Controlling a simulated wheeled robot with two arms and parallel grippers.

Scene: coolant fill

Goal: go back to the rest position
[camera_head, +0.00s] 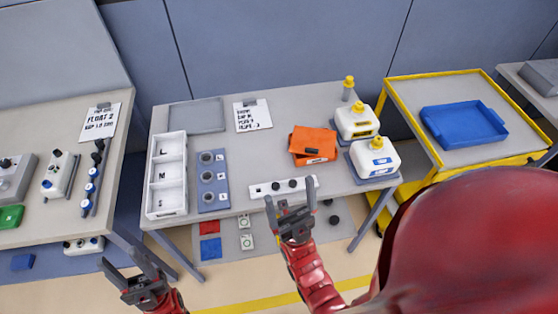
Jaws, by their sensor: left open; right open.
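My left gripper (140,279) is at the lower left, in front of the middle table's front left corner. Its jaws are apart and empty. My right gripper (291,210) is at the table's front edge, just in front of a white strip (262,190) with dark knobs. Its jaws are apart and I see nothing between them.
A yellow cart (470,155) with a blue tray (463,124) stands right. A left table (60,125) holds devices.

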